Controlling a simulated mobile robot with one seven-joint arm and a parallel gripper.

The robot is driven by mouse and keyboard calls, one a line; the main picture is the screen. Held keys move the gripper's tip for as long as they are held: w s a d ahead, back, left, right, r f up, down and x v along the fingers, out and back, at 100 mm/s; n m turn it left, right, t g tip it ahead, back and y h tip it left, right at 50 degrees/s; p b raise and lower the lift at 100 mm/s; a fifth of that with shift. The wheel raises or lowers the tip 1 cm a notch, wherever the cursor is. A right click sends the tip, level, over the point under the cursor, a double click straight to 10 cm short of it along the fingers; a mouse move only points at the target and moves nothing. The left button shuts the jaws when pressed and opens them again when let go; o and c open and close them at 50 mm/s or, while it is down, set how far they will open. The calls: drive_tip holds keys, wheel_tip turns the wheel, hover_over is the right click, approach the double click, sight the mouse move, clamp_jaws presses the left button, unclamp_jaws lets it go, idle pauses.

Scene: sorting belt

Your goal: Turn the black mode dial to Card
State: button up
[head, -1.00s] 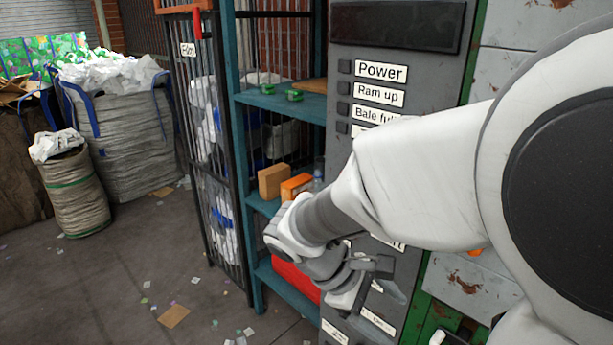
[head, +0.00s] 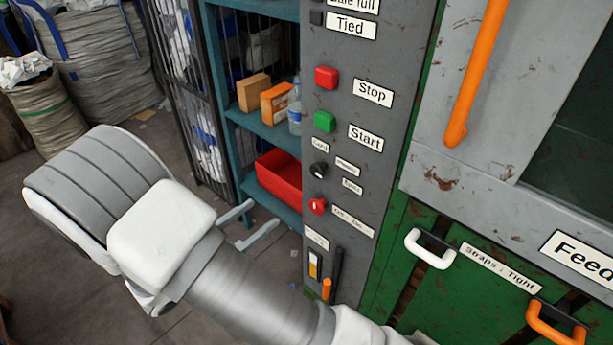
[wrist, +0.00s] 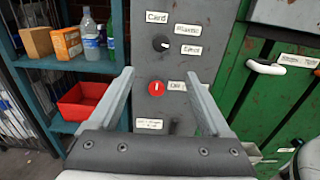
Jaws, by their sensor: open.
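The black mode dial (head: 319,169) is a small round knob on the grey control panel (head: 288,28). Small labels stand around it: the Card label (head: 320,146) above and two more to its right. In the wrist view the dial (wrist: 161,43) lies beyond the fingertips, a little above the space between them. A pale mark shows on its right side; the exact setting is too small to tell. My gripper (head: 264,213) is open and empty, left of the panel and apart from the dial. It also shows in the wrist view (wrist: 159,80).
A red knob (head: 317,206) sits just below the dial; green Start (head: 324,122) and red Stop (head: 326,78) buttons are above. A teal shelf with a red bin (head: 280,173) stands left, beside the gripper.

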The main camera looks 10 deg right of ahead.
sight(315, 173)
drive_tip(key=x, duration=1.7)
drive_tip(key=shift+b, duration=0.35)
clamp_jaws()
